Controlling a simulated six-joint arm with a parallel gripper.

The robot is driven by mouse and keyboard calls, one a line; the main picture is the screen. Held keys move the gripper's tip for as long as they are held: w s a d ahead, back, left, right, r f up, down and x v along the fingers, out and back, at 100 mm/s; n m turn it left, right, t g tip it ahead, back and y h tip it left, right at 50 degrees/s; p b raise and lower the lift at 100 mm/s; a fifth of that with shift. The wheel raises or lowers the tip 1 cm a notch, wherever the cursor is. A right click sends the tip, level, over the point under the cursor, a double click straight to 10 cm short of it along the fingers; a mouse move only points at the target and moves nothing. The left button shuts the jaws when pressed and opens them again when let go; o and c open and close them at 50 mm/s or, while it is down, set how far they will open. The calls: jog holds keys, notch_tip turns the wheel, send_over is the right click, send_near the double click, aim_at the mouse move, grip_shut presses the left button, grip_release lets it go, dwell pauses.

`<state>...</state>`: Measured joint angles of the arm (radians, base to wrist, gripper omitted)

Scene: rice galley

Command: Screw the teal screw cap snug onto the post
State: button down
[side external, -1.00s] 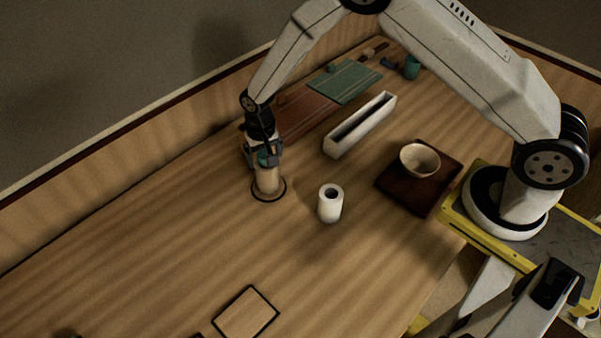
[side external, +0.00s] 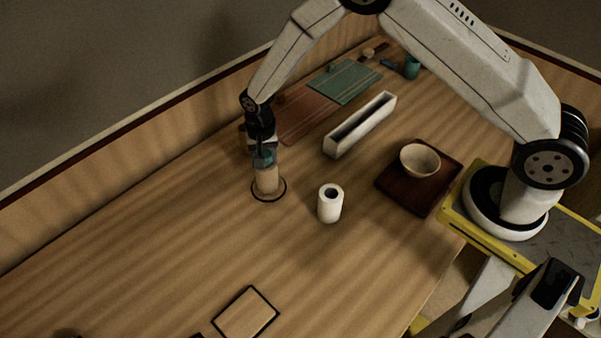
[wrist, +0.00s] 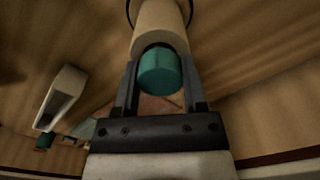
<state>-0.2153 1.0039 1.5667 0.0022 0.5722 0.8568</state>
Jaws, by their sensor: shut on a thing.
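The teal screw cap (wrist: 160,72) is between the two fingers of my gripper (wrist: 160,88) in the wrist view. My gripper (side external: 263,156) is shut on it, and the cap is mostly hidden by the fingers in the side view. The pale wooden post (side external: 267,180) stands upright inside a dark ring on the table. The cap sits at the top of the post (wrist: 160,25). I cannot tell how far its thread is engaged.
A white hollow cylinder (side external: 330,205) stands right of the post. A long white trough (side external: 333,151) lies behind it. A bowl (side external: 420,159) rests on a dark tray (side external: 398,195). Red (side external: 309,115) and teal (side external: 345,82) mats lie at the back. The front table is largely clear.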

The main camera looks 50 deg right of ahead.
aim_at(264, 154)
jog(key=m, duration=0.6)
jog(key=shift+f+m, duration=0.1)
jog(key=shift+m, duration=0.2)
jog(key=shift+s, duration=0.1)
jog(key=shift+c, duration=0.3)
grip_release()
jog(key=shift+r, duration=0.2)
jog(key=shift+r, duration=3.75)
